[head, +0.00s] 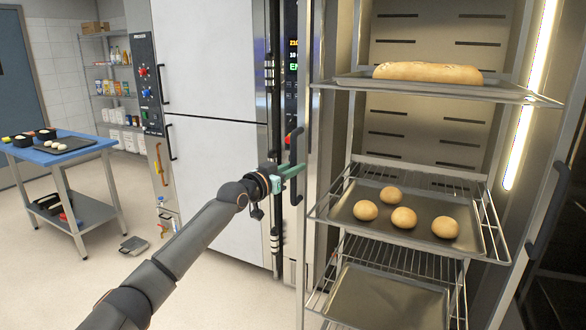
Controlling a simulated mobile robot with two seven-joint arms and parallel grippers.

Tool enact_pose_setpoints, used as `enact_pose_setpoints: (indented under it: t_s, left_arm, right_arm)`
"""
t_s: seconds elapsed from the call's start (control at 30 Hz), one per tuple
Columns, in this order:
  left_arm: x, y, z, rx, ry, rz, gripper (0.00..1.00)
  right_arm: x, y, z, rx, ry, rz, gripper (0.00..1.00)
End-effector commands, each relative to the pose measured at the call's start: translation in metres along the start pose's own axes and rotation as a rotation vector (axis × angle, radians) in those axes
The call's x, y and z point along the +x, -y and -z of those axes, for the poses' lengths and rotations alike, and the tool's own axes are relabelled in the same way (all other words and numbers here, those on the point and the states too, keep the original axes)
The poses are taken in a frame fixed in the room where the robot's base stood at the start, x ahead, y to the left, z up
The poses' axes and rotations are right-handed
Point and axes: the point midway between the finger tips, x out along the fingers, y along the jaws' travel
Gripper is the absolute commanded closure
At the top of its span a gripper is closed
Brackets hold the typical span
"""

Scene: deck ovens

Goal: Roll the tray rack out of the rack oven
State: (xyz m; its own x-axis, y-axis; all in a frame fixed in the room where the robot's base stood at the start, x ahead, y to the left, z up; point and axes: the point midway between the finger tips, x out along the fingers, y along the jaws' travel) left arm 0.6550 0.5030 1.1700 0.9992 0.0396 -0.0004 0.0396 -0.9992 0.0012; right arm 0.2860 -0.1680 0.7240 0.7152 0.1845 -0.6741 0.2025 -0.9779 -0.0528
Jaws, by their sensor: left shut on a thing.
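The tray rack (312,210) stands upright inside the open, lit rack oven (432,40) at the right. Its upper tray (350,80) holds a long loaf (428,72). A middle tray (425,240) on a wire shelf holds several round rolls (404,217), and a lower tray (385,300) looks empty. The fingers partly hide the handle. The rack's foot is below the picture. My right gripper is not in view.
A tall oven front with white doors (215,150) stands left of the rack. A blue-topped table (90,148) is at the far left, with a stocked shelf (122,95) behind. A floor scale (133,244) lies near the table. The floor (60,285) in front is clear.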

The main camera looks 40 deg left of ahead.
Motion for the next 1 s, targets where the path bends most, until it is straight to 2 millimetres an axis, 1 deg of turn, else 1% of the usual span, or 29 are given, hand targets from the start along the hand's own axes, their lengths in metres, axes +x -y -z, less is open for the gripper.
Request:
enact_pose_setpoints:
  t_s: [0.33,0.37,0.6,0.63,0.87,1.0]
  left_arm:
    - [0.0001,-0.0005,-0.0006,0.0,0.001,-0.001,1.0]
    - [0.0001,-0.0005,-0.0006,0.0,0.001,-0.001,0.75]
    - [0.0001,-0.0003,-0.0001,0.0,0.0,-0.001,0.48]
    - [0.0001,-0.0003,-0.0001,0.0,0.0,-0.001,0.47]
    - [-0.0002,-0.0001,0.0001,0.0,-0.001,0.0,0.47]
    - [-0.0054,0.0,-0.0014,-0.001,0.001,-0.001,0.47]
  right_arm:
    - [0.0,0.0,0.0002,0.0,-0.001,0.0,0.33]
    - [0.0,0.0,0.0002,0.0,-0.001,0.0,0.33]
    - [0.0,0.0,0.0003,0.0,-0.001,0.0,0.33]
    - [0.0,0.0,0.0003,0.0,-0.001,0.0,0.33]
    - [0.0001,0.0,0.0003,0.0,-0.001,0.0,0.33]
    - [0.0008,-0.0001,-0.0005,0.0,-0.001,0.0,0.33]
